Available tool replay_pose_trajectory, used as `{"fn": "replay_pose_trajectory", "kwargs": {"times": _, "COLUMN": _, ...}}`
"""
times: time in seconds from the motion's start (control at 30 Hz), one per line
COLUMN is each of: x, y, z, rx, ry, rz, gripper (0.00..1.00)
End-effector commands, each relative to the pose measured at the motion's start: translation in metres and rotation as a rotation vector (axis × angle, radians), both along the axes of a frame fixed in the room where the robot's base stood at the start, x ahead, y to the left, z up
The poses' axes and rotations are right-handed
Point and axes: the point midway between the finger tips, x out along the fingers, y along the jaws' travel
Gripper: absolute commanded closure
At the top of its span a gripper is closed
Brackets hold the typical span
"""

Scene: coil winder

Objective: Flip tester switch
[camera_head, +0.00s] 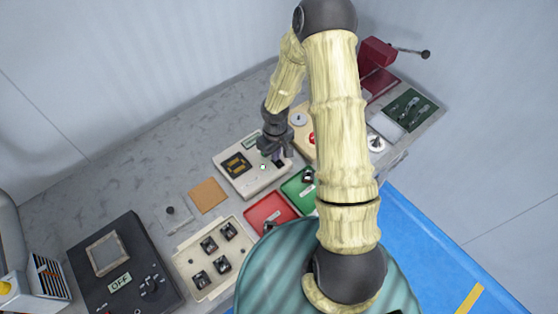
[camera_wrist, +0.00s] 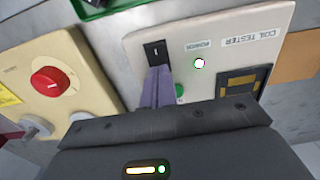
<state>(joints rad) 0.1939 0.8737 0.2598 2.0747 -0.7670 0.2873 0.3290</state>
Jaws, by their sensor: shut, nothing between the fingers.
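The coil tester (camera_head: 230,178) is a light box on the bench, with a label, a dark square socket and a small round light. In the wrist view the tester (camera_wrist: 215,22) shows a black rocker switch (camera_wrist: 156,52) with a white mark, a pale lit lamp labelled POWER (camera_wrist: 199,63) and a partly hidden green button (camera_wrist: 180,91). My gripper (camera_wrist: 160,72) is shut and empty. Its fingertips are at the lower edge of the switch; I cannot tell whether they touch it. In the head view my gripper (camera_head: 278,156) is over the tester's right part.
A yellowish box with a red knob (camera_wrist: 49,81) stands beside the tester. A red tray (camera_head: 268,211) and a green tray (camera_head: 296,190) lie in front. A tray of black parts (camera_head: 193,262) and a dark device reading OFF (camera_head: 92,284) are left. An orange-brown pad (camera_head: 208,195) lies near the tester.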

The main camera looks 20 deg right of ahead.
Motion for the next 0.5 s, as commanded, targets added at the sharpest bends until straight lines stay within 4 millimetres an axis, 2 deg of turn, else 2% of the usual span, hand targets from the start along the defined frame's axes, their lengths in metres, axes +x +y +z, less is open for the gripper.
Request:
{"fn": "replay_pose_trajectory", "kwargs": {"times": 0.27, "x": 0.0, "y": 0.0, "z": -0.001, "rx": 0.0, "ry": 0.001, "rz": 0.0, "gripper": 1.0}}
{"fn": "replay_pose_trajectory", "kwargs": {"times": 0.5, "x": 0.0, "y": 0.0, "z": 0.015, "rx": -0.001, "ry": 0.0, "rz": 0.001, "gripper": 1.0}}
